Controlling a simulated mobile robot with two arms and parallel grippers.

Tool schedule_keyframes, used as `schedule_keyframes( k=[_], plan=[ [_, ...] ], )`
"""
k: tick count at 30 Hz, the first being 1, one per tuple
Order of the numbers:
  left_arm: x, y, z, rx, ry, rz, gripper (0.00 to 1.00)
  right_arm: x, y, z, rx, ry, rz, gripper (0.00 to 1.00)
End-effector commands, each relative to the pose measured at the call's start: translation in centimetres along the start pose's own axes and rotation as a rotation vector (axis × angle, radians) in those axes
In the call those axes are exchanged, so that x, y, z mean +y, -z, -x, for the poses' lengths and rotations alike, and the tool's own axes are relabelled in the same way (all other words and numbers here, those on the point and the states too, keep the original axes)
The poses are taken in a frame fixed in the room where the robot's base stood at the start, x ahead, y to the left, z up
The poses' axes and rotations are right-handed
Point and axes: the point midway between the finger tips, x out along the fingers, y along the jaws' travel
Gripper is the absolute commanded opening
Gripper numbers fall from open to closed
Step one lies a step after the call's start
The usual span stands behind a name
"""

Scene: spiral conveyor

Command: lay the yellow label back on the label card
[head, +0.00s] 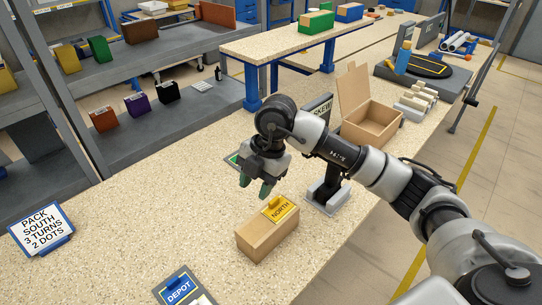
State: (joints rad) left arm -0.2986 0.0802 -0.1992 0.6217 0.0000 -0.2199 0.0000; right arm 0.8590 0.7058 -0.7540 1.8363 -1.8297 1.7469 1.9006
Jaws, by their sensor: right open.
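The yellow label (282,211), reading NORTH and with a small raised tab, lies on top of a brown cardboard box (262,240) on the speckled counter. A dark card with a blue DEPOT label (179,290) lies at the bottom edge, partly cut off. Another card with a green patch (234,159) is partly hidden behind my right gripper. I cannot tell which is the label card. My left gripper is out of view.
A sign reading PACK SOUTH, 3 TURNS, 2 DOTS (41,229) stands at the left. The speckled counter (130,215) is clear left of the brown box.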

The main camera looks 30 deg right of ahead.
Motion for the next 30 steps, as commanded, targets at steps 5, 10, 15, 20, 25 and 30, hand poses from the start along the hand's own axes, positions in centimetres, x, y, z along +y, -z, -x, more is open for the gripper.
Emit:
schedule_keyframes(
  k=[5, 10, 15, 20, 25, 30],
  plan=[
    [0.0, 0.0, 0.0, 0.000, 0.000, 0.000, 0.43, -1.5, -4.0, 2.8, -0.220, 0.103, -0.153, 0.41],
    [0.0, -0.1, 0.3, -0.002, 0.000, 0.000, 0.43, -2.0, -4.9, 2.8, -0.268, 0.129, -0.194, 0.41],
    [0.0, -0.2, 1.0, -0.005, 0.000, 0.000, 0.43, -2.5, -5.5, 0.4, -0.266, 0.131, -0.194, 0.41],
    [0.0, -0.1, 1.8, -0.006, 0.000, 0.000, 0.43, -2.9, -6.2, -2.5, -0.263, 0.130, -0.192, 0.41],
    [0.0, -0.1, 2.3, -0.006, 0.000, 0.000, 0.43, -3.2, -6.8, -5.1, -0.263, 0.129, -0.191, 0.41],
    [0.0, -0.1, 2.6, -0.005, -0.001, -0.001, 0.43, -3.4, -7.2, -6.5, -0.263, 0.126, -0.189, 0.41]
  ],
)
